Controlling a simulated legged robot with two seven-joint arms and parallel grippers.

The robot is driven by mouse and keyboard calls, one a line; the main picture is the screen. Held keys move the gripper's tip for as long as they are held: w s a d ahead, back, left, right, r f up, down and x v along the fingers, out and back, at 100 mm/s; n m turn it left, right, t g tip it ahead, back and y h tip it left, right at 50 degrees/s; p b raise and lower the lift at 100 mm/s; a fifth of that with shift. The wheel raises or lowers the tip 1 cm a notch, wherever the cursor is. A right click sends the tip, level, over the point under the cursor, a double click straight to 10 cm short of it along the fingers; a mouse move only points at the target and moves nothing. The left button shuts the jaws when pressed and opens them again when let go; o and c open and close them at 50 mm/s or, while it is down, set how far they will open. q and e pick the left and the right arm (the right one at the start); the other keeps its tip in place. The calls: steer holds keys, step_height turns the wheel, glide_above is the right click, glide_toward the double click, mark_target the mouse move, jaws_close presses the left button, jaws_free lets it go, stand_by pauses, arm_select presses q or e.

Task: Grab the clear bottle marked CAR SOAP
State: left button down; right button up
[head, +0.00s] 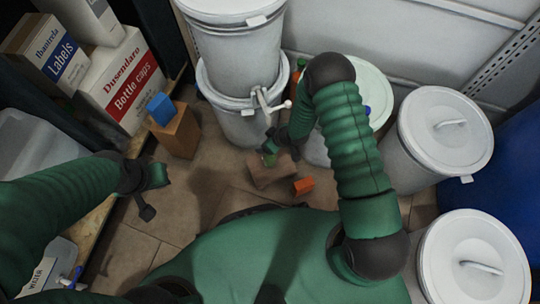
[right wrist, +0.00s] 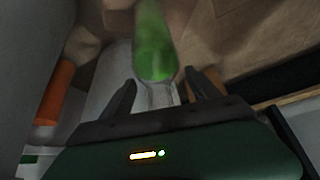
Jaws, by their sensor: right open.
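A clear bottle with green contents (right wrist: 155,52) lies in front of my right gripper (right wrist: 163,92) in the right wrist view. Its clear narrow end reaches between the two spread fingers, which are open; I cannot tell whether they touch it. No marking on it is readable. In the head view its green part (head: 269,159) shows small, by my right gripper (head: 277,150), in front of the stacked white drums. My left gripper (head: 152,194) is at the left over the floor, away from the bottle; its jaw state is unclear.
A brown block (head: 272,174) and an orange box (head: 304,186) are close to the right gripper. White drums (head: 240,122) with a tap stand behind, and lidded drums (head: 445,130) at right. Floor shows between.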

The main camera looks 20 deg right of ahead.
steer(key=shift+r, duration=0.2)
steer(key=shift+c, duration=1)
steer(key=shift+s, duration=0.1)
jaws_close()
steer(key=shift+f, duration=0.1)
steer(key=shift+s+f, duration=0.1)
steer(key=shift+s, duration=0.05)
